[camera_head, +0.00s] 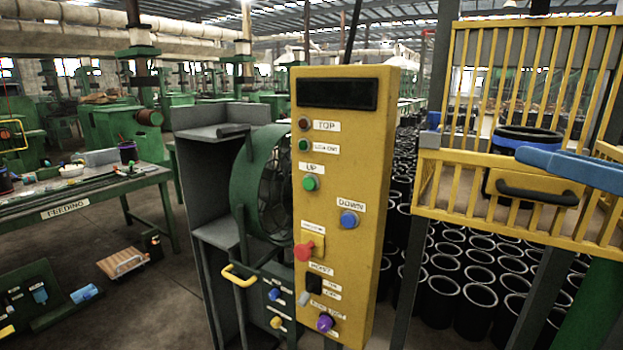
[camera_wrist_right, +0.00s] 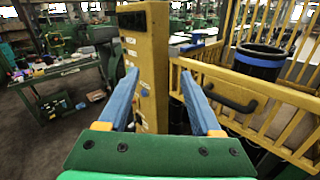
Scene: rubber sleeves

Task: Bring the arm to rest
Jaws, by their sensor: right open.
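My right gripper (camera_head: 575,168) shows at the right edge of the head view as a blue finger in front of the yellow cage. In the right wrist view its two blue fingers (camera_wrist_right: 159,76) are spread apart with nothing between them. The green palm plate fills the bottom of that view. My left gripper is in neither view.
A yellow control panel (camera_head: 341,240) with labelled buttons stands in the middle. A yellow barred cage (camera_head: 470,170) with a dark handle (camera_head: 537,191) and a black sleeve (camera_head: 527,140) is at right. Many black sleeves (camera_head: 443,295) stand behind. A feeding table (camera_head: 100,195) is left.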

